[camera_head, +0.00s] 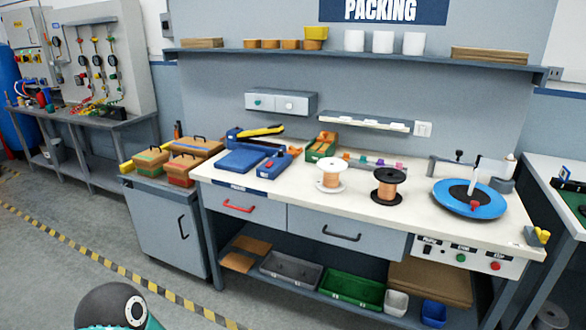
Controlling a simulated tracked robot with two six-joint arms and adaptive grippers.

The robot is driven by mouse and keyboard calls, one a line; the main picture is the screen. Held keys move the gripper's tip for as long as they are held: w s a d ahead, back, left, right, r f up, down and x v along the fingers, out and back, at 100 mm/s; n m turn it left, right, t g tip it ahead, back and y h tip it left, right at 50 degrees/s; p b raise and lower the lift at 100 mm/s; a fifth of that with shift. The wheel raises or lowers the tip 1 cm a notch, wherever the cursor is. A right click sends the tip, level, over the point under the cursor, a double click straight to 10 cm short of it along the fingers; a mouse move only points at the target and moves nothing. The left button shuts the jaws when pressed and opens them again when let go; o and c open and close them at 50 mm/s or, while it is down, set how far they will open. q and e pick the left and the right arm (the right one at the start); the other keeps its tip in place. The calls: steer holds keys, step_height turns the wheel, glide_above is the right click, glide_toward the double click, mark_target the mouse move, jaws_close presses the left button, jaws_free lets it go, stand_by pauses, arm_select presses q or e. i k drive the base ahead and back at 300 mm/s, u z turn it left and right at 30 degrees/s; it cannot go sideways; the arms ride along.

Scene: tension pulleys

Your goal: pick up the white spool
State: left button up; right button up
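The white spool (330,177) stands upright on the white top of the packing bench, near the middle. It has white flanges and a copper-coloured winding. A black spool (388,187) with a similar copper winding stands just to its right, slightly nearer the front edge, with a small gap between them. Neither of my grippers is in view. A dark rounded part with teal, seemingly one of my arm links, shows at the bottom left, far from the spool.
A blue turntable (450,203) stands at the bench's right. A blue device (240,161) and a green box (322,147) lie left and behind the spool. A shallow wall ledge (365,123) hangs behind it. The bench top in front of the spools is clear.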

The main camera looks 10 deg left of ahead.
mark_target(331, 167)
steer(key=u, duration=0.15)
steer(key=i, duration=1.4)
steer(key=z, duration=0.55)
